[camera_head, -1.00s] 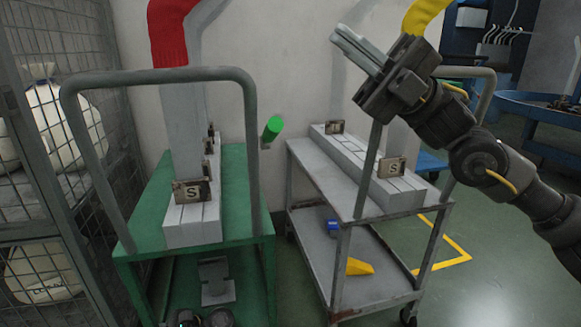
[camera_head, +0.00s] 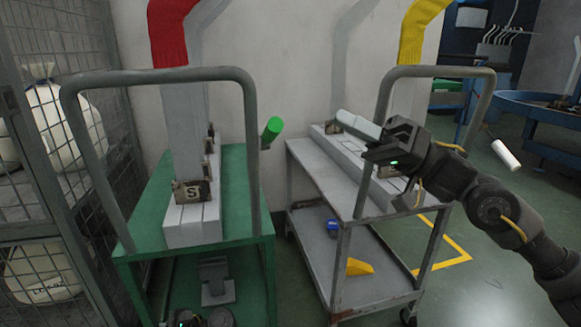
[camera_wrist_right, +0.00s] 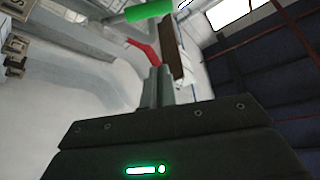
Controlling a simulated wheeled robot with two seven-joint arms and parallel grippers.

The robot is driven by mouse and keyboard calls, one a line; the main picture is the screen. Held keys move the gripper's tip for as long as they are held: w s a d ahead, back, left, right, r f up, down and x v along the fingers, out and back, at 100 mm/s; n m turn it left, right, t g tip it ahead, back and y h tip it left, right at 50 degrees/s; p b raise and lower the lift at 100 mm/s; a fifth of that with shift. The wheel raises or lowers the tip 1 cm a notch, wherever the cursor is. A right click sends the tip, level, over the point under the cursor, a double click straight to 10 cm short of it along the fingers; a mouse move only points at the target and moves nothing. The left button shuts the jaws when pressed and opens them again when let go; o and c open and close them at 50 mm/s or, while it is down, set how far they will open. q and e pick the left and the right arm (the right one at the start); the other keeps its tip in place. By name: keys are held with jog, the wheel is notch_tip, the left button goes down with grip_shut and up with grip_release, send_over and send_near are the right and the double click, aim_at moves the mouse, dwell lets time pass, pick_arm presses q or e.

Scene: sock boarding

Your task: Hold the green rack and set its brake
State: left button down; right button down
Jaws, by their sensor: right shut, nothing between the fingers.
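The green rack (camera_head: 239,200) stands at the left with a grey tube hoop handle (camera_head: 160,76). It carries a grey form with a red sock (camera_head: 170,35) and a tag marked S (camera_head: 192,191). A green cylindrical grip (camera_head: 272,131) sticks out at its right side; it also shows at the top of the right wrist view (camera_wrist_right: 148,12). My right gripper (camera_head: 345,121) is shut and empty, pointing left, apart from the green grip and right of it.
A grey two-shelf cart (camera_head: 375,206) stands right of the green rack, under my right arm, with a yellow sock (camera_head: 421,28) above it. A wire cage (camera_head: 60,130) borders the left. A white cylinder (camera_head: 505,155) shows right of my arm. Floor at right is open.

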aim_at(270, 133)
jog(key=shift+a, duration=0.1)
dwell(0.3)
jog(key=x, duration=1)
jog(key=s+f, duration=0.2)
jog(key=f, duration=0.1)
jog(key=shift+s+f, duration=0.1)
jog(key=shift+f, duration=0.15)
jog(key=shift+f, duration=0.1)
jog(key=shift+s+f+n+g, duration=0.15)
jog(key=shift+n+g, duration=0.25)
jog(key=shift+n, duration=0.1)
